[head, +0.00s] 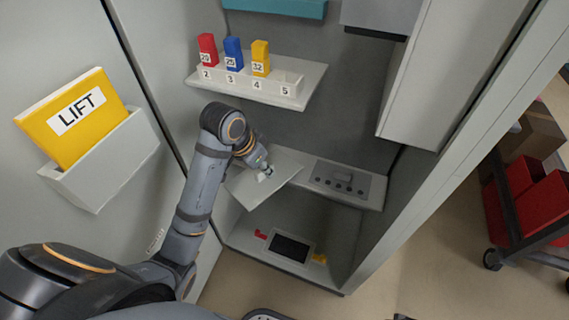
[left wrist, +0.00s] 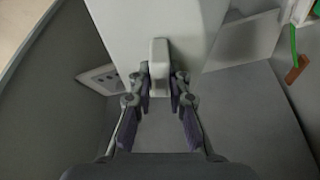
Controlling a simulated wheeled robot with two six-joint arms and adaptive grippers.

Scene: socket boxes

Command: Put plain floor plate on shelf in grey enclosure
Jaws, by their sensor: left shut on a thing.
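The plain floor plate (head: 283,166) is a flat pale grey sheet, held tilted inside the grey enclosure (head: 362,115). My left gripper (head: 265,173) is shut on the plate's raised grip. In the left wrist view the plate (left wrist: 190,22) fills the top middle, and its short pale grip (left wrist: 159,68) sits between the fingers (left wrist: 160,85). The middle shelf (head: 372,193) of the enclosure carries a dark control panel (head: 343,180) to the right of the plate. The plate covers the shelf's left part; I cannot tell whether they touch. My right gripper is not in view.
An upper shelf (head: 308,92) holds a numbered rack with red (head: 207,50), blue (head: 233,54) and yellow (head: 260,58) blocks. Below is a black-topped unit (head: 290,248). A yellow LIFT folder (head: 72,117) sits in a wall pocket at left. A trolley with red bins (head: 545,205) stands right.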

